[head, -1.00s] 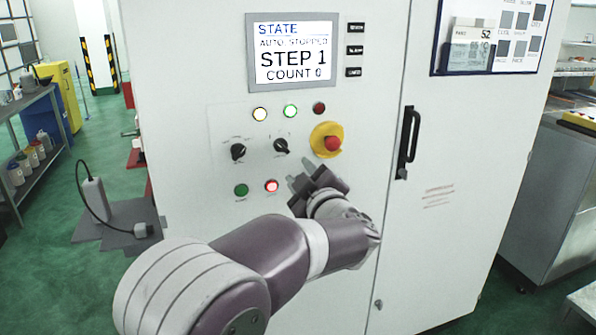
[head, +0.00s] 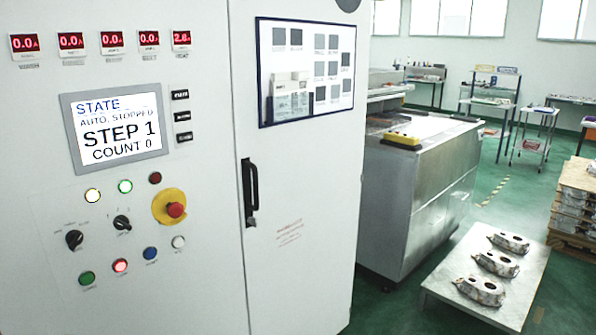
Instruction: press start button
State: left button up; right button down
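The white control cabinet (head: 210,120) fills the left half of the head view. Its bottom button row has a green button (head: 87,279), a lit red button (head: 121,266), a blue button (head: 150,254) and a white button (head: 178,242). The button labels are too small to read, so I cannot confirm which is start. The screen (head: 118,130) reads "AUTO: STOPPED", "STEP 1", "COUNT 0". Neither of my grippers is in view.
A red emergency stop (head: 176,210) on a yellow base, two black rotary switches (head: 122,223) and indicator lamps sit above the buttons. The cabinet door has a black handle (head: 250,192). A low table (head: 460,290) with castings stands to the right.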

aim_at(87, 278)
jog(key=u, duration=1.3)
